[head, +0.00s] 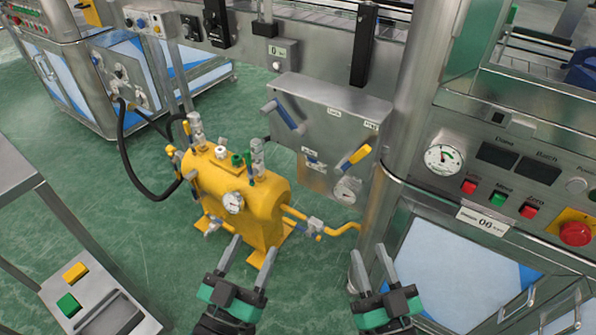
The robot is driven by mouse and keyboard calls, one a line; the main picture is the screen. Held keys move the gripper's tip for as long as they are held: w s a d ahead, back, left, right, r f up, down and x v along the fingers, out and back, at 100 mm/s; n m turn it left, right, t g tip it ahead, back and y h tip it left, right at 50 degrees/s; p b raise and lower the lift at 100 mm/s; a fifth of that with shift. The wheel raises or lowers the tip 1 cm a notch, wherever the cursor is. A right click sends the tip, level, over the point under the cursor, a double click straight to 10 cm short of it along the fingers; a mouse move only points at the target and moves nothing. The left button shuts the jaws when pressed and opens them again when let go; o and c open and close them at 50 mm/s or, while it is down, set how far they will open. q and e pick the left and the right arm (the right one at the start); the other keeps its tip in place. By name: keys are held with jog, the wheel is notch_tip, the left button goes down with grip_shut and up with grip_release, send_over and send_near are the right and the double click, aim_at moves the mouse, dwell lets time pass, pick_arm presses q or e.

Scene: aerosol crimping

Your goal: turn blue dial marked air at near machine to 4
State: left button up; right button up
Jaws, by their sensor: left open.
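A steel control box (330,125) hangs on the machine ahead of me. It carries a blue lever handle (286,116), a yellow lever handle (355,157), a round gauge (347,190) and a small knob with blue on it (314,163) beside small labels. The labels are too small to read, so I cannot tell which part is marked air or its setting. My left gripper (252,248) is open and empty, low in front of the yellow tank. My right gripper (371,256) is open and empty, below the box near the steel post. Neither touches the box.
A yellow tank (257,205) with valves and a gauge stands left of the box. A steel post (405,130) and a panel with buttons, a gauge (444,160) and a red stop button (576,234) are at right. Green floor (150,235) is clear at left.

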pick_arm(q)
jog(key=r, duration=0.1)
jog(key=s+a+r+t, duration=0.1)
jog(key=shift+r, duration=0.3)
pick_arm(e)
jog(key=r, duration=0.1)
jog(key=s+r+t, duration=0.1)
jog(key=shift+r, duration=0.3)
pick_arm(q)
jog(key=shift+f, duration=0.1)
pick_arm(e)
jog(key=shift+w, duration=0.1)
